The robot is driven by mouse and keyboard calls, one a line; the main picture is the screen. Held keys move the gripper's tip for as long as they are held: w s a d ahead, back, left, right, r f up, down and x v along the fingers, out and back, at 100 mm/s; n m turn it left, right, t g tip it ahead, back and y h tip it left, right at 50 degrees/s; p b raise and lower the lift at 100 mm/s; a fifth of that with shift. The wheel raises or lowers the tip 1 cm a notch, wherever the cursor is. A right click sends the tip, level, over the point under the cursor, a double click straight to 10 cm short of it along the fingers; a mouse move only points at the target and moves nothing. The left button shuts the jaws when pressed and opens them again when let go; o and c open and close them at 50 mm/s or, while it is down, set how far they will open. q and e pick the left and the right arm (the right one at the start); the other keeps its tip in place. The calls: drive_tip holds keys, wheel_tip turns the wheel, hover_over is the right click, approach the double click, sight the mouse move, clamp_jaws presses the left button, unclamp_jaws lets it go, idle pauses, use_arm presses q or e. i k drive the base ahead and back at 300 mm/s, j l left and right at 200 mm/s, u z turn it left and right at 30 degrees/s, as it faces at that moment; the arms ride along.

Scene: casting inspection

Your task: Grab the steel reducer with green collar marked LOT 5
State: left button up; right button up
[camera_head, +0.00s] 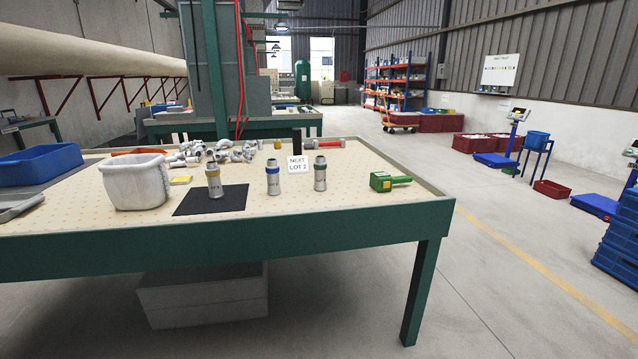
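Three steel reducers stand upright on the green-framed table (330,228). The one with a green collar (320,175) is the rightmost, just right of a white card. A blue-collared reducer (273,180) stands left of it, and a yellow-collared reducer (214,182) stands farther left on a black mat (190,205). The marks on the reducers are too small to read, so I cannot tell which says LOT 5. Neither of my grippers is in view.
The white card (298,164) reads NEXT LOT 2. A green tool (388,181) lies right of the reducers, and a red-and-grey cylinder (327,143) lies behind. A white bin (134,184) stands left, near piled fittings (205,153). The table front around the reducers is clear.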

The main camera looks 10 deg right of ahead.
sight(320, 163)
drive_tip(key=i+l, duration=0.15)
drive_tip(key=l, duration=0.2)
drive_tip(key=i+l, duration=0.15)
drive_tip(key=l, duration=0.2)
drive_tip(key=i+l, duration=0.1)
drive_tip(key=l, duration=0.2)
drive_tip(key=i+l, duration=0.15)
drive_tip(key=l, duration=0.2)
